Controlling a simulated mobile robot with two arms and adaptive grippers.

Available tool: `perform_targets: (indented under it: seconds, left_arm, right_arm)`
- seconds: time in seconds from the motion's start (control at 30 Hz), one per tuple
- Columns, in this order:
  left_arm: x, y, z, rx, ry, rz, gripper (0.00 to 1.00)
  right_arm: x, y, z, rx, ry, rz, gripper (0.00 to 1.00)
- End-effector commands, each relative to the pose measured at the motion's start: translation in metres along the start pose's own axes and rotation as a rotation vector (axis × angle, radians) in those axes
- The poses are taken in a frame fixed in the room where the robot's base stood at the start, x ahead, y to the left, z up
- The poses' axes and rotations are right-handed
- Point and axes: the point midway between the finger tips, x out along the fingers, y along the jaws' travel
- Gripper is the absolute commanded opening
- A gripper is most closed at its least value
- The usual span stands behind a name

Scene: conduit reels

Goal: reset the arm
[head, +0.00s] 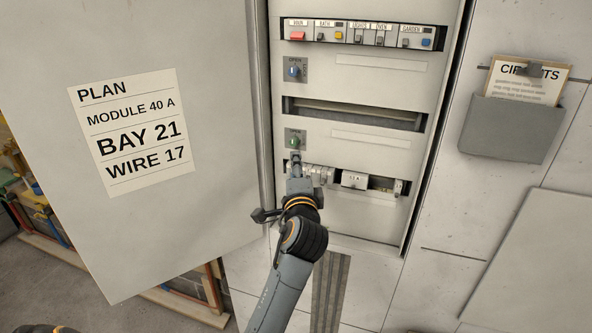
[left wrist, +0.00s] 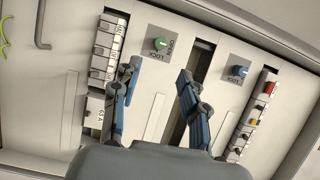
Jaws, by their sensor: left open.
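My left gripper (head: 297,163) is in front of the open electrical cabinet (head: 355,220), just below the green lock knob (head: 293,140). In the left wrist view its two fingers (left wrist: 158,76) are spread apart with nothing between them. The green knob (left wrist: 160,44) shows beyond the fingertips there, and the gripper looks apart from it. The blue lock knob (head: 293,71) is higher on the panel, and also shows in the left wrist view (left wrist: 239,71). The lower module row (head: 354,180) is partly hidden by my gripper.
The cabinet door (head: 190,230) stands open at the left, bearing a plan sheet (head: 134,131). Labelled breakers (head: 360,35) fill the top row; the middle slot (head: 355,113) looks empty. A grey document holder (head: 510,130) hangs at the right. Floor shows at the lower left.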

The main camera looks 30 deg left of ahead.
Motion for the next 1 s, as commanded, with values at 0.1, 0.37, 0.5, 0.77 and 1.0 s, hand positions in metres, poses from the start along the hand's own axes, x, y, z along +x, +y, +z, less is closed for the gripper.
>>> perform_targets:
  seconds: [0.1,0.37,0.5,0.77,1.0]
  left_arm:
    - [0.000,0.000,0.000,0.000,0.000,0.000,0.44]
    - [0.001,0.002,-0.001,0.000,0.002,0.003,0.44]
    - [0.004,0.038,-0.012,-0.005,0.036,0.053,0.44]
    - [-0.007,0.216,-0.052,-0.072,0.171,0.320,0.44]
    - [-0.062,0.393,-0.053,-0.181,0.212,0.616,0.44]
  right_arm:
    - [0.000,0.000,0.000,0.000,0.000,0.000,1.00]
    - [0.000,0.000,0.000,0.000,0.000,0.000,1.00]
    - [0.005,0.000,0.000,0.000,0.000,0.000,1.00]
    - [0.022,-0.001,0.002,0.001,0.000,0.000,1.00]
    - [0.036,-0.001,0.003,0.001,0.000,-0.001,1.00]
